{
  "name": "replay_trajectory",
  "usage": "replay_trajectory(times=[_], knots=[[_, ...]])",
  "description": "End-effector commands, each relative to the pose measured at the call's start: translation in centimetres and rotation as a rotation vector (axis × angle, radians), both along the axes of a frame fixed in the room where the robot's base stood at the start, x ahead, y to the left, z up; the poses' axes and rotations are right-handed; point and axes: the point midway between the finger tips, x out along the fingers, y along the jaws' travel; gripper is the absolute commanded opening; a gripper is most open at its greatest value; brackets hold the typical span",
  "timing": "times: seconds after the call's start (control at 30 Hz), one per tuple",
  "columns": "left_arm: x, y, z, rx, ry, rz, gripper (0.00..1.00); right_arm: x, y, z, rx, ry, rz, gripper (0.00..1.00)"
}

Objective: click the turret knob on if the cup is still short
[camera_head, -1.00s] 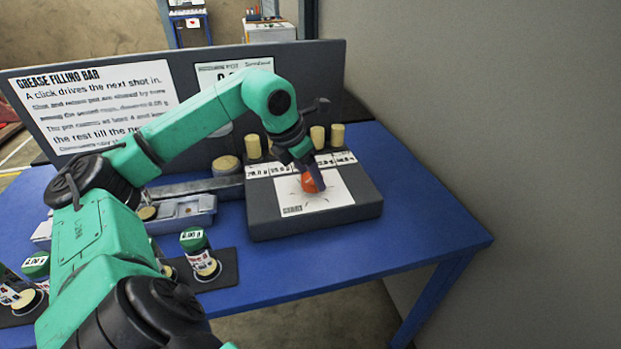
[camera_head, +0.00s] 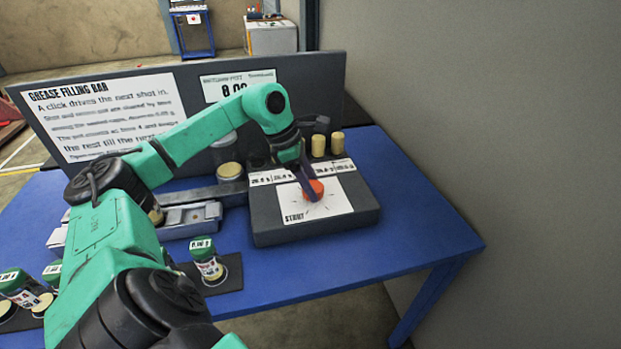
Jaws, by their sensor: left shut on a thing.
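The orange turret knob (camera_head: 316,188) stands on the white dial plate of a dark grey box (camera_head: 330,228) on the blue table. My left gripper (camera_head: 308,184) points down and is shut on the knob, hiding part of it. A display (camera_head: 232,88) on the back panel shows digits starting with "0.", partly covered by my arm. A cup with a green-topped label (camera_head: 208,262) stands on a dark mat in front of the scale-like tray (camera_head: 190,222). Its fill is hard to tell. My right gripper is out of view.
Several yellow-capped cylinders (camera_head: 337,143) stand behind the box. More labelled cups (camera_head: 22,290) stand at the lower left, partly behind my arm. A sign panel (camera_head: 100,115) closes the back. The right part of the blue table (camera_head: 425,225) is clear.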

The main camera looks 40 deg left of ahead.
Motion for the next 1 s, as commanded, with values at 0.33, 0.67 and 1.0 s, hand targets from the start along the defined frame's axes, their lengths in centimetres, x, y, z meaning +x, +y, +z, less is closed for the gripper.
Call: replay_trajectory(times=[0.33,0.67,1.0], knots=[[0.1,0.1,0.1,0.001,-0.006,-0.011,0.07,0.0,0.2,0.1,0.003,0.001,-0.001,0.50],[0.1,0.0,0.1,0.001,-0.003,-0.011,0.93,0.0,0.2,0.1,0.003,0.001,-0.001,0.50],[-0.4,0.7,2.0,0.004,-0.006,-0.008,0.93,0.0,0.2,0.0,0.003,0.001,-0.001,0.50]])
